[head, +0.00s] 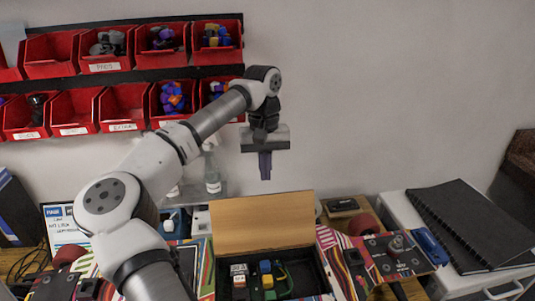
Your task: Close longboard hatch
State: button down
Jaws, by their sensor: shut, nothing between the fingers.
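A longboard (335,262) with a striped, multicoloured deck lies across the workbench. Its hatch (262,220), a light-brown wooden panel, stands raised at the back edge of a dark compartment in the middle of the board. My arm covers part of the board's left side.
Red bins (125,103) with small parts hang on the wall at upper left. A spray bottle (212,172) stands behind the board. Black notebooks (470,225) lie on a white case at right. The air right of my gripper is clear.

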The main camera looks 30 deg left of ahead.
jog(key=shift+s+d+f+p, duration=0.15)
jog(key=shift+f+p, duration=0.1)
jog(key=shift+f, duration=0.85)
jog(key=shift+s+d+f+p, duration=0.1)
jog(key=shift+f+p, duration=0.1)
jog(key=shift+f, duration=0.9)
jog(key=shift+s+b, duration=0.1)
jog(key=shift+b, duration=0.2)
jog(key=shift+s+t+b, duration=0.15)
jog(key=shift+t+b, duration=0.15)
jog(key=shift+s+d+r+y, duration=0.1)
jog(key=shift+d+r+y, duration=0.1)
jog(key=shift+d+y, duration=0.1)
jog(key=shift+s+t+b, duration=0.1)
jog(key=shift+t+b, duration=0.2)
jog(key=shift+b, duration=0.1)
